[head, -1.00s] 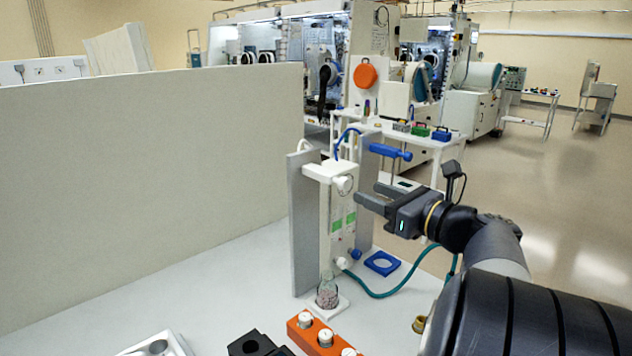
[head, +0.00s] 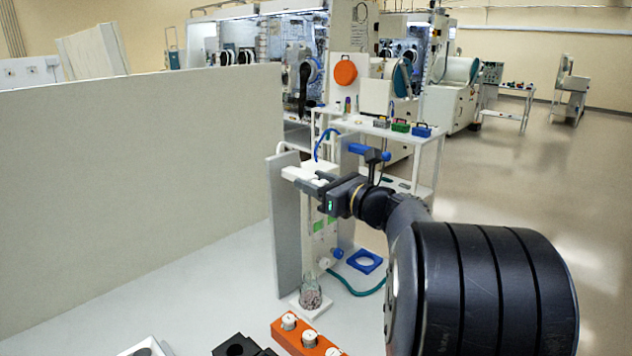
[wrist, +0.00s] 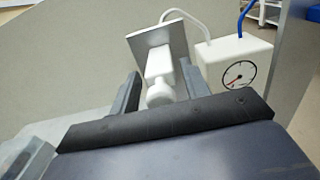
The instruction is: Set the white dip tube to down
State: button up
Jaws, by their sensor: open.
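A white part with a rounded knob, which I take for the dip tube's head (wrist: 160,75), stands out from a grey plate in the wrist view. My gripper (wrist: 160,90) is open, with one finger on each side of the knob; contact cannot be told. In the head view, my gripper (head: 312,178) is at the upper front of the white apparatus (head: 318,240) and covers much of its top. A small glass jar with pinkish contents (head: 311,294) stands at the apparatus's foot. The tube's lower end is not clear.
A grey side panel (head: 286,220) stands left of the apparatus. A blue lever (head: 362,151) is close above my gripper. An orange rack (head: 300,338) stands in front. The wrist view shows a round gauge (wrist: 239,75).

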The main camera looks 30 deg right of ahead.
grip_shut()
dwell(0.3)
notch_tip(320, 180, down, 21)
jog(key=b, duration=1.5)
jog(key=shift+r, duration=0.15)
grip_release()
jog(key=shift+s, duration=0.1)
jog(key=v, duration=1)
jog(key=shift+s, duration=0.3)
jog(key=shift+d+r, duration=0.1)
jog(key=shift+d, duration=0.05)
